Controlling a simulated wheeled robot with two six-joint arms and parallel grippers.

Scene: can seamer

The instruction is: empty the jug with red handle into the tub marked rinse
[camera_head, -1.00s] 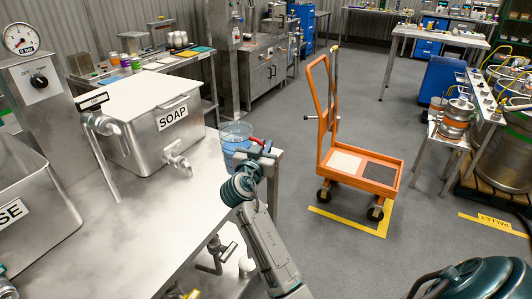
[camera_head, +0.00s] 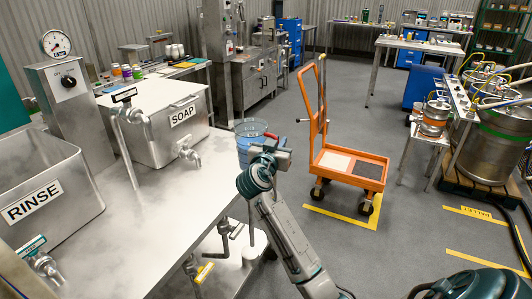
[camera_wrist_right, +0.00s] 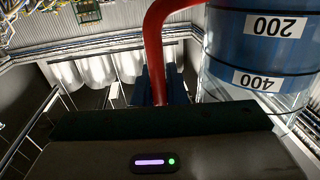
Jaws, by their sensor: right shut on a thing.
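The jug with red handle (camera_head: 243,150) is clear and holds blue liquid. In the head view it shows upright at the far right end of the steel bench; whether it touches the bench is unclear. My right gripper (camera_head: 266,146) is shut on its red handle. The right wrist view shows the red handle (camera_wrist_right: 156,45) between the fingers and the jug wall (camera_wrist_right: 262,50) with 200 and 400 marks. The tub marked RINSE (camera_head: 75,212) is an open steel basin at the left of the bench. My left gripper is not in view.
The lidded SOAP tub (camera_head: 150,130) stands between the rinse tub and the jug. A tall tap (camera_head: 128,140) rises in front of it, and a spigot (camera_head: 188,152) sticks out. The bench top (camera_head: 150,215) has free room in front. An orange cart (camera_head: 345,172) stands to the right.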

